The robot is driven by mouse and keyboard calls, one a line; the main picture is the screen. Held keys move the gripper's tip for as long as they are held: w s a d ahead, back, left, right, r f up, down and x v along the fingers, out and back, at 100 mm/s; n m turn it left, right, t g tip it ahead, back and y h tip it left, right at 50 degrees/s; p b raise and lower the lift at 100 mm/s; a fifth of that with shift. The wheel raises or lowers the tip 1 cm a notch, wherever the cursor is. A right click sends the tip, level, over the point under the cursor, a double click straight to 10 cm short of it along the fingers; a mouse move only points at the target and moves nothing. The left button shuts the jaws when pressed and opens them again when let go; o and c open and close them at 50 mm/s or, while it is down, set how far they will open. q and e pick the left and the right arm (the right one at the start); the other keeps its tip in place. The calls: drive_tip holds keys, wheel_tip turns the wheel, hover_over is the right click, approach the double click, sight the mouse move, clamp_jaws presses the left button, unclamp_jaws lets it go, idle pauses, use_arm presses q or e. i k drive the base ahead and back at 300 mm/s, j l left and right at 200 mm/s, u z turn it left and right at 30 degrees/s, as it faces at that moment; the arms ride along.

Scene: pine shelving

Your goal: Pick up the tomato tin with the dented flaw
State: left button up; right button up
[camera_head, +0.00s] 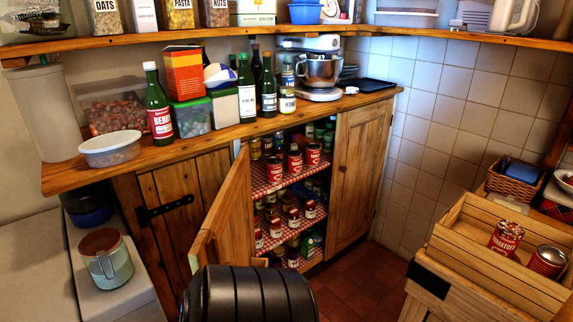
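Red-labelled tins stand in the open cupboard. On the upper shelf (262,188) are a left tin (274,169), a middle tin (295,164) and a right tin (313,154). Smaller red-labelled containers (276,228) stand on the shelf below. In the wooden crate (480,255) at the right are a tomato tin (505,238), tilted, and another red tin (547,262) with its metal top showing. At this size I cannot tell which tin is dented. Neither of my grippers is in view.
The left cupboard door (230,212) stands open toward me; the right door (353,170) is shut. Bottles, boxes and a stand mixer (318,68) fill the counter above. A dark ribbed shape (250,295) blocks the bottom centre. A wicker basket (513,182) stands behind the crate.

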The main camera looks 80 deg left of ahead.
sight(295, 156)
drive_tip(key=u, duration=2.45)
drive_tip(key=i+l, duration=0.6)
